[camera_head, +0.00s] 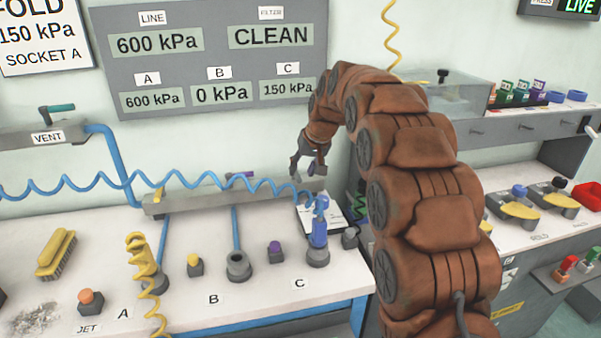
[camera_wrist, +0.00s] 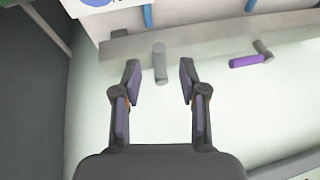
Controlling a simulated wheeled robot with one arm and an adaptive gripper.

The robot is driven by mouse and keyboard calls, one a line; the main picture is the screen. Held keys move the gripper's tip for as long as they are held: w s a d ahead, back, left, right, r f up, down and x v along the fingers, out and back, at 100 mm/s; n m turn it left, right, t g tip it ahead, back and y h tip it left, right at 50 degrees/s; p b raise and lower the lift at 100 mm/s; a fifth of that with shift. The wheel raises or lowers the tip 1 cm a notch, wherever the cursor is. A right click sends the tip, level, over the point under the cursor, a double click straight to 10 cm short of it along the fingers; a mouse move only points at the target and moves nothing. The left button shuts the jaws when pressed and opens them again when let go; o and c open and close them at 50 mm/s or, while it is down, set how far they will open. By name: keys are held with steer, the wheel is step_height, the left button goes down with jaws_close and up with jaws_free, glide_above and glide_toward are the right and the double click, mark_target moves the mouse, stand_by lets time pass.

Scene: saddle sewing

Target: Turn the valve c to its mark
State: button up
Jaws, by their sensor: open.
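The grey lever (camera_wrist: 160,62), which I take to be valve c by its grey colour, sticks out from the manifold bar near its end. My gripper (camera_wrist: 160,72) is open, with one fingertip on each side of the lever and a gap on both sides. In the head view my gripper (camera_head: 307,165) is above the right end of the manifold (camera_head: 190,201), and valve c cannot be made out clearly there. The valve's mark cannot be made out. The C readout (camera_head: 288,88) shows 150 kPa.
A purple lever (camera_wrist: 246,62) stands on the bar, right of the fingers in the wrist view. A coiled blue hose (camera_head: 100,183) crosses in front of the manifold to the blue fitting (camera_head: 318,228) at socket C. The bench also holds a yellow brush (camera_head: 56,252) and several capped knobs.

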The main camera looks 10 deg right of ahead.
mark_target(297, 178)
steer(key=shift+x, duration=1.3)
steer(key=shift+c, duration=0.2)
jaws_close()
